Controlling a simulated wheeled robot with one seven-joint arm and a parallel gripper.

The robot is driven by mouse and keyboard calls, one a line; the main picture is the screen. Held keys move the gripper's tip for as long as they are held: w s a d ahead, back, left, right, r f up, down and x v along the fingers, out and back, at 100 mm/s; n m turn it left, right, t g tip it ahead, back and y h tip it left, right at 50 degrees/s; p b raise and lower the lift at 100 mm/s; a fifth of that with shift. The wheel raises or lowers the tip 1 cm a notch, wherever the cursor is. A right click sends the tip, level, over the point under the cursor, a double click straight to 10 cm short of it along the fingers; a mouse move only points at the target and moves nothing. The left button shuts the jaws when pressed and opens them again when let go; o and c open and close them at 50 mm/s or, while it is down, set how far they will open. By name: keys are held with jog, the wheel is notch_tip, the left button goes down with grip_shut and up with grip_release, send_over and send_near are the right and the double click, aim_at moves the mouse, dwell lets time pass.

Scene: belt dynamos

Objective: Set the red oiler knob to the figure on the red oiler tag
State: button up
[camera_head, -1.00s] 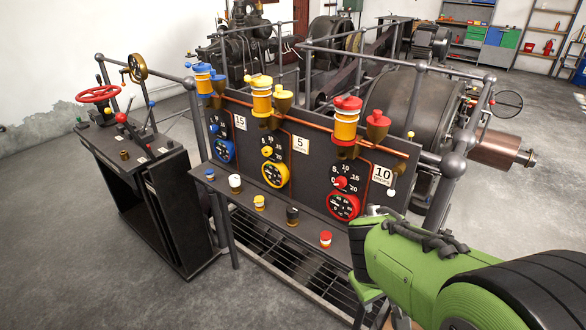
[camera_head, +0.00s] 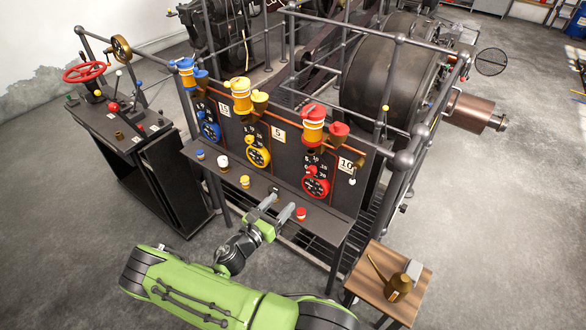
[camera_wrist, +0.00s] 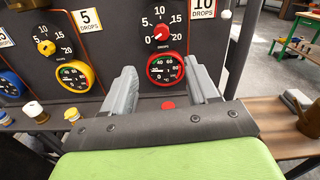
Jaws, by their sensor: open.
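The red oiler knob (camera_wrist: 161,32) is on the dark upright panel, ringed by figures from 0 to 20. A red-rimmed gauge (camera_wrist: 165,68) sits just below it. Which figure the knob points at is too small to tell. The red oiler tag (camera_wrist: 203,8) to its upper right reads 10 drops. It also shows in the head view (camera_head: 346,164). My gripper (camera_head: 281,206) is open and empty, in front of the panel and below the knob. In the wrist view its fingers (camera_wrist: 162,82) flank the gauge, apart from the knob.
A shelf below the panel holds small jars and a red-topped jar (camera_head: 300,214) near my fingers. The red oiler cup (camera_head: 313,123) overhangs above the knob. Yellow (camera_head: 258,156) and blue gauges lie left. A wooden stool (camera_head: 415,276) with an oil can stands at right.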

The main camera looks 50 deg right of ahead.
aim_at(310, 173)
jog(key=d, duration=0.5)
jog(key=d+p, duration=0.1)
jog(key=d, duration=0.4)
jog(key=w+d, duration=0.1)
jog(key=d, duration=0.4)
jog(key=shift+w+d+f, duration=0.1)
jog(key=shift+d+f, duration=0.05)
jog(key=shift+c, duration=0.2)
jog(key=c, duration=1)
jog(key=shift+m, duration=0.3)
